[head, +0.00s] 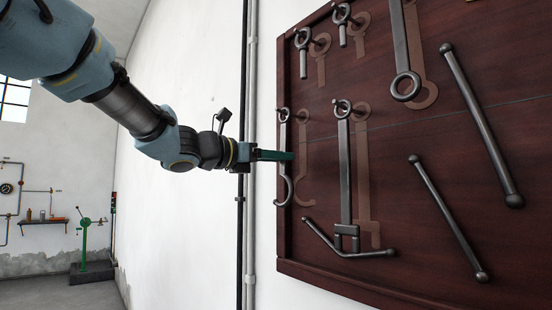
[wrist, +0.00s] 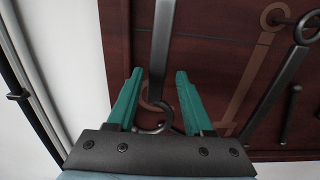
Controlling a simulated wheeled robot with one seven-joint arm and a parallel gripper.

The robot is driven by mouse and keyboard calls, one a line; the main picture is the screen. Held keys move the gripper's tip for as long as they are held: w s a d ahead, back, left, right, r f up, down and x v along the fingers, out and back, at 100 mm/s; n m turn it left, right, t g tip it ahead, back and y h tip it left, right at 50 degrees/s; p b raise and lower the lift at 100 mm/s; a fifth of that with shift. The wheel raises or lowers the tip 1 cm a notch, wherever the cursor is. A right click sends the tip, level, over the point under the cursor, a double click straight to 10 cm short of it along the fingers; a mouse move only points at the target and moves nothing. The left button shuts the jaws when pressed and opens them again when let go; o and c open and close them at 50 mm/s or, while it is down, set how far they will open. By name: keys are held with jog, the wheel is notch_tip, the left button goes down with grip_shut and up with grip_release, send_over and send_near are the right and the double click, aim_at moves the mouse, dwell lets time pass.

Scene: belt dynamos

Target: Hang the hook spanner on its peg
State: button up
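The hook spanner (head: 284,150) is a dark grey metal bar with a ring at the top and an open hook at the bottom. It hangs upright at the left edge of the brown board, in front of its pale outline (head: 304,170). Its ring is at the peg (head: 292,119) and appears to be around it. My gripper (head: 287,156) has green fingers and is at the spanner's shaft. In the wrist view, the fingers (wrist: 160,82) are open, with the spanner's shaft (wrist: 161,50) between them and gaps on both sides. The hook is partly hidden by the gripper body.
On the board (head: 400,276), a forked tool (head: 345,180) hangs just right of the spanner, with an angled bar (head: 330,243) below it. Other spanners and bars hang further right. Dark and grey pipes (head: 250,80) run down the white wall left of the board.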

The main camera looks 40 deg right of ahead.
jog(key=shift+o, duration=0.6)
jog(key=shift+f, duration=0.1)
jog(key=a+b, duration=0.3)
jog(key=a, duration=0.7)
jog(key=shift+w+a+b, duration=0.35)
jog(key=shift+a+b, duration=0.05)
jog(key=shift+f, duration=0.1)
